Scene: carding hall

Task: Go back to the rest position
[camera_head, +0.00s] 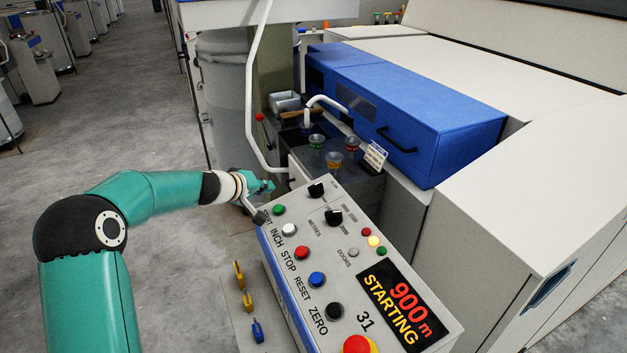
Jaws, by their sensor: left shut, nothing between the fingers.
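My left arm reaches in from the left, and my left gripper (260,215) is at the upper left corner of the control panel (335,262). Its fingers are shut with nothing between them. The fingertips are close to the green button (278,210) and the white button (289,230); I cannot tell whether they touch the panel. My right gripper is not in view.
A blue machine cover (430,120) and pale housings fill the right. Colored cups (334,160) stand on a dark surface behind the panel. A white bent pipe (251,90) rises near the gripper. Open grey floor (110,140) lies left.

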